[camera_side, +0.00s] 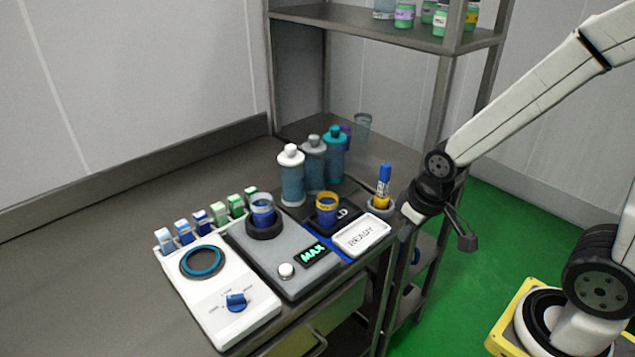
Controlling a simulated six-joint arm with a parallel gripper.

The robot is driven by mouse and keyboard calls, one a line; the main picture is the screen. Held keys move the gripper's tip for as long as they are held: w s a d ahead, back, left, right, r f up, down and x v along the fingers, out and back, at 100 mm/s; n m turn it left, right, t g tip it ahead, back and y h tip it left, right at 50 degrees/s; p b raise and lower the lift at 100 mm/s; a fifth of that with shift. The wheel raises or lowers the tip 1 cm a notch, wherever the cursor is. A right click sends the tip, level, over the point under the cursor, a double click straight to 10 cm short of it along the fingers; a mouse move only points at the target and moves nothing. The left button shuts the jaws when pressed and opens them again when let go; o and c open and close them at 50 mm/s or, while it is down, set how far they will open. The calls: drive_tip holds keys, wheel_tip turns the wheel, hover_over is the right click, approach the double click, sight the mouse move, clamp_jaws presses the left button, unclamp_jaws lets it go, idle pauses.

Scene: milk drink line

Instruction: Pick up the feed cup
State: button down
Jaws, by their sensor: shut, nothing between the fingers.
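Which vessel is the feed cup is not marked. A blue cup (263,211) stands upright in a dark ring on a grey device (268,260) whose display reads MAX. A cup with a yellow rim (327,207) stands upright on a dark pad to its right. A clear, empty-looking cup (363,125) stands further back by the shelf unit. My gripper (466,240) is shut and empty. It hangs to the right of the table, over the green floor, apart from all the cups.
Bottles with white, grey and teal caps (291,175) stand behind the cups. A blue-and-yellow marker-like object (383,187) stands in a round holder near my arm. A white tray reads READY (361,236). A white dial unit (217,290) and small cartons (201,222) are left; the table's left is clear.

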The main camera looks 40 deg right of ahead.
unclamp_jaws()
idle(0.3)
drive_tip(key=m+g+y, duration=0.3)
drive_tip(key=m+y, duration=0.8)
drive_tip(key=m, duration=0.6)
approach(269, 195)
drive_tip(key=s+a+f, duration=0.2)
drive_tip(key=a+f, duration=0.1)
drive_tip(key=a, duration=0.1)
drive_tip(key=shift+w+d+f+m+y, duration=0.15)
drive_tip(key=shift+w+m+y, duration=0.1)
drive_tip(key=shift+w+y, duration=0.2)
drive_tip(key=shift+w+d+f+m+y, duration=0.15)
drive_tip(key=shift+w+m+y, duration=0.1)
drive_tip(key=shift+w+y, duration=0.2)
drive_tip(key=shift+r, duration=0.1)
